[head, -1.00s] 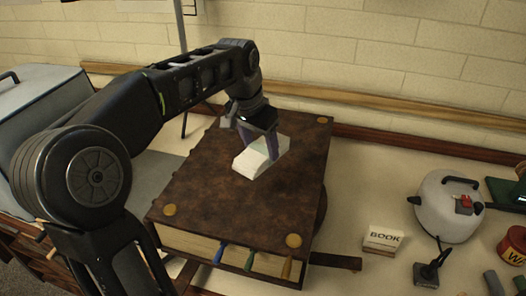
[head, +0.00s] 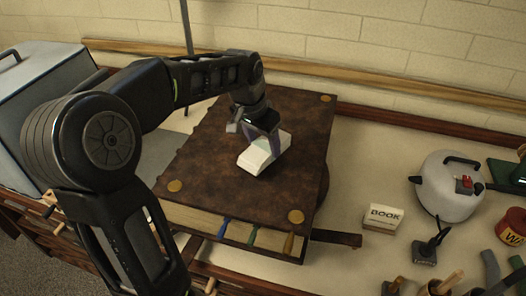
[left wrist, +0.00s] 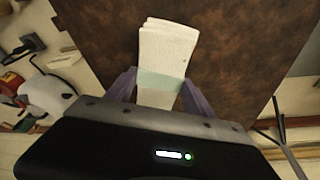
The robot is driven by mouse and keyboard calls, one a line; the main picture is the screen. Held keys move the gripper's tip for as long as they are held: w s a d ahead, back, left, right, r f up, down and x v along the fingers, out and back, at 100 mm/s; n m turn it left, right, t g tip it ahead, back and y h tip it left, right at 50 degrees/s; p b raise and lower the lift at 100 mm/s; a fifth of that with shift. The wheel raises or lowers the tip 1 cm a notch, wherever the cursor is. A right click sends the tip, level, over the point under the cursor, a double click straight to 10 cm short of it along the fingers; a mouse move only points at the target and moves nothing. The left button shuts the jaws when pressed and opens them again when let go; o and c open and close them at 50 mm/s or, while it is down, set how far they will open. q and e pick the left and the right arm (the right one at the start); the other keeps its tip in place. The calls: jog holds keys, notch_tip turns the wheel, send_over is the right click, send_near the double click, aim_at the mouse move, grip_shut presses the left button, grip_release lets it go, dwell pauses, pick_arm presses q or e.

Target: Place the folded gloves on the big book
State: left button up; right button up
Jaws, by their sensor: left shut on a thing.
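The big book (head: 215,180) is a large brown volume with round brass corner studs and coloured ribbons, lying flat on the bench. The folded gloves (head: 254,158) are a white bundle with a pale green band around it. My left gripper (head: 268,146) is shut on the bundle, over the middle of the book's cover. In the left wrist view the bundle (left wrist: 167,52) sits between the two purple-grey fingers (left wrist: 160,90), with the brown cover (left wrist: 235,45) behind it. I cannot tell whether the bundle touches the cover. My right gripper is not in view.
A grey box (head: 42,85) stands at the far left. A thin upright rod (head: 187,35) rises behind the book.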

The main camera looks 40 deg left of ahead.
aim_at(262, 148)
pick_arm(q)
notch_tip(262, 148, down, 3)
jog(key=shift+f, duration=0.25)
jog(key=o, duration=0.9)
jog(key=shift+f, duration=0.15)
jog(key=o, duration=0.5)
jog(key=shift+c, duration=0.2)
